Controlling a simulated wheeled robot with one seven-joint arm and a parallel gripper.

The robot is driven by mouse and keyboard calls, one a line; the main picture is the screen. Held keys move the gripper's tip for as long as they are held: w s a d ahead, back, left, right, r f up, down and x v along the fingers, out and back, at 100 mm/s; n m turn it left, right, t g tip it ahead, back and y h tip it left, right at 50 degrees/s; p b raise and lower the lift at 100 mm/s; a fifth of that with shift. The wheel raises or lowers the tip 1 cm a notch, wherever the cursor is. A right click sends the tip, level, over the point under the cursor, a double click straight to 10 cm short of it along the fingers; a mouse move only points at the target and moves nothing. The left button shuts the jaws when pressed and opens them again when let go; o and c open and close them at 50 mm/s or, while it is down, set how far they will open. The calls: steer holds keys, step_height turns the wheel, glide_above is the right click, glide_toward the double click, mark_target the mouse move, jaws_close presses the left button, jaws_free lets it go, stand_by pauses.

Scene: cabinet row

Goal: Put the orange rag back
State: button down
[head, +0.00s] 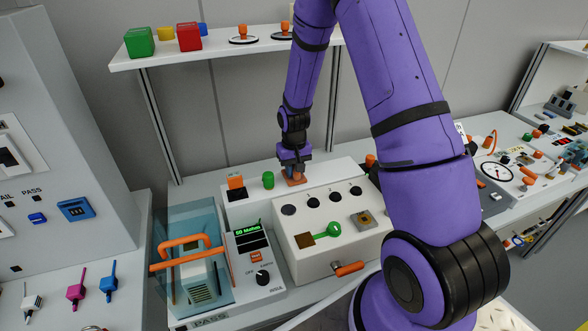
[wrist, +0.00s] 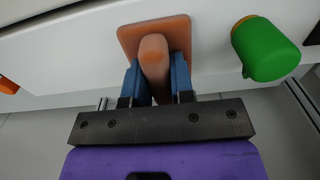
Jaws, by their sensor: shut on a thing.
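The orange rag (head: 296,181) is a flat square piece with a rounded, paler raised middle. It is at the rear white ledge, right of a green cylinder (head: 268,180). My gripper (head: 293,167) points down over it. In the wrist view the blue fingers of my gripper (wrist: 156,72) are closed on either side of the rag's raised middle (wrist: 153,52), and its flat square part (wrist: 180,30) spreads beyond the fingertips. I cannot tell whether the rag touches the ledge.
An orange block (head: 235,182) stands left of the green cylinder. In front is a white box (head: 318,262) with several dark round holes and a green-handled piece. A shelf (head: 225,50) with coloured blocks hangs above. A clear-walled case (head: 180,225) stands at left.

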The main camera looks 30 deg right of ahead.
steer(key=shift+f, duration=0.1)
steer(key=c, duration=1)
jaws_free()
step_height(320, 180, up, 13)
step_height(320, 180, up, 9)
steer(key=t, duration=0.1)
glide_above(294, 166)
steer(key=s+a, duration=0.2)
steer(key=s, duration=0.2)
steer(key=s+a+r+t, duration=0.1)
steer(key=s+a+r, duration=0.1)
steer(key=s+r, duration=0.3)
steer(key=s+a+r+n+t, duration=0.1)
steer(key=s+r, duration=0.4)
steer(key=s, duration=0.7)
steer(key=s+a+r+n+t, duration=0.1)
steer(key=s+a+r+t, duration=0.1)
steer(key=s+r, duration=0.4)
steer(key=shift+s+a, duration=0.25)
steer(key=shift+s, duration=0.45)
steer(key=shift+s+a, duration=0.2)
steer(key=shift+s, duration=0.45)
